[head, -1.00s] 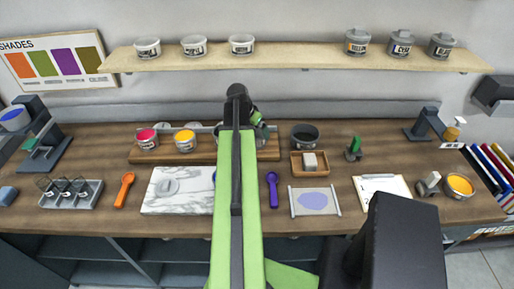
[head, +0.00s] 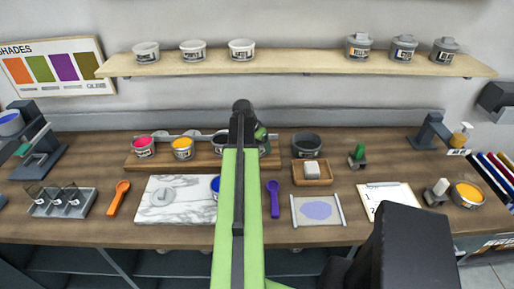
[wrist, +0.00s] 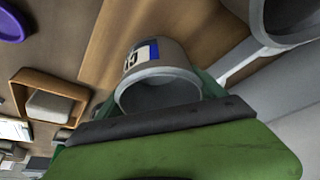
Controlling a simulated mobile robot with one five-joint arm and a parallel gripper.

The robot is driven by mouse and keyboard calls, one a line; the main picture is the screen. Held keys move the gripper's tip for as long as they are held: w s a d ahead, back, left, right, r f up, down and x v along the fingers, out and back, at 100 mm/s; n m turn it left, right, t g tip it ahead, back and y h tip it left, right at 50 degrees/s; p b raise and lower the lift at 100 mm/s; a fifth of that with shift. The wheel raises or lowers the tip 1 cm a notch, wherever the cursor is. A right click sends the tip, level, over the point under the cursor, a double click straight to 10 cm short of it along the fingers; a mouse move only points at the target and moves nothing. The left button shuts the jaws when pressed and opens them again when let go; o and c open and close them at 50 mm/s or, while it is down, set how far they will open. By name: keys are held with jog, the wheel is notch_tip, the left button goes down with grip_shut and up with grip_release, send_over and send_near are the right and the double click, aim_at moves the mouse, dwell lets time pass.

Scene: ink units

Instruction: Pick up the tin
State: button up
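A grey tin (wrist: 168,66) with a white and blue label is in the middle of the wrist view, its round mouth turned toward the camera. My gripper (wrist: 160,95) is right at it, with green finger parts showing close on both sides of the tin. I cannot tell whether the fingers press on it. In the head view my gripper (head: 252,132) is over the right part of a wooden rack (head: 148,160), and my arm hides most of what is there. Tins of magenta (head: 143,148) and yellow (head: 182,148) stand on the rack to the left.
A dark open pot (head: 306,146) stands right of the rack, behind a wooden tray (head: 312,180) with a pale block. A marble slab (head: 172,200), orange scoop (head: 118,198) and purple scoop (head: 273,200) lie in front. A shelf (head: 300,68) with several tins hangs above.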

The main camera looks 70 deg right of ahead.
jog(key=c, duration=1.4)
jog(key=shift+r, duration=0.1)
jog(key=shift+r+p, duration=0.6)
jog(key=shift+p, duration=0.1)
jog(key=r+p, duration=0.4)
jog(key=shift+s+a, duration=0.1)
jog(key=shift+a, duration=0.1)
jog(key=s+a+r+p, duration=0.2)
jog(key=a, duration=0.1)
jog(key=s+a+r+p, duration=0.1)
jog(key=s+a, duration=0.1)
jog(key=s+a+r+p, duration=0.2)
jog(key=s+a, duration=0.1)
jog(key=shift+a+r+p, duration=0.3)
jog(key=shift+a+p, duration=0.05)
